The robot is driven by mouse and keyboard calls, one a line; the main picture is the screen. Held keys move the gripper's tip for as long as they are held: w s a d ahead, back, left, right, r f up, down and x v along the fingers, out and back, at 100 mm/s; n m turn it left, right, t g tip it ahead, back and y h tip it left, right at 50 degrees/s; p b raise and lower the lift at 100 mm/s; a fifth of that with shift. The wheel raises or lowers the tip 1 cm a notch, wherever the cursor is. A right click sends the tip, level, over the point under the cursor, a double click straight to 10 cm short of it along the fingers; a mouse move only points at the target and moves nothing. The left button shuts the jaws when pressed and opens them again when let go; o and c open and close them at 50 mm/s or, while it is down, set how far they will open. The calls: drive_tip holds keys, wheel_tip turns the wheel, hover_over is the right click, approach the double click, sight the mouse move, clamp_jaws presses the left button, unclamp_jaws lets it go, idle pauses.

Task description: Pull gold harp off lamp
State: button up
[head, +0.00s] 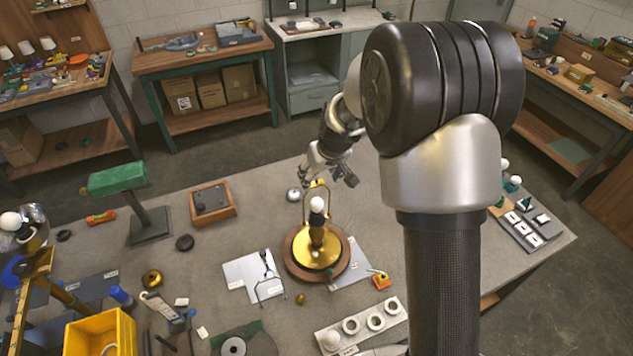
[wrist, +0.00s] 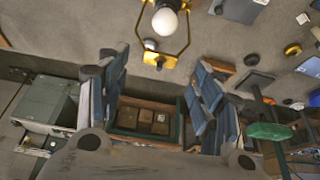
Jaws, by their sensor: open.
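The gold harp (head: 304,207) stands upright on the lamp, a thin loop around the white bulb (head: 317,203). The lamp's round brass base (head: 313,252) rests on a brown wooden disc on the grey table. My gripper (head: 331,180) is just above and behind the harp's top, with its fingers apart. In the wrist view, the harp's gold top piece (wrist: 160,61) shows between the open blue-grey fingertips (wrist: 160,58), and the bulb (wrist: 165,21) is beyond it. Nothing is held. I cannot tell whether a finger touches the harp.
A wooden tray (head: 222,209) and a green-topped stand (head: 118,178) are to the left. A yellow bin (head: 100,335) is at the front left. Bare tabletop lies between the tray and the lamp.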

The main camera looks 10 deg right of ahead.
sight(317, 182)
drive_tip(key=x, duration=0.6)
drive_tip(key=c, duration=0.9)
idle(0.3)
drive_tip(key=shift+r+p, duration=0.45)
drive_tip(key=shift+r, duration=0.45)
drive_tip(key=shift+c, duration=1.4)
drive_tip(key=o, duration=1.3)
drive_tip(key=shift+f, duration=0.1)
drive_tip(key=shift+c, duration=0.2)
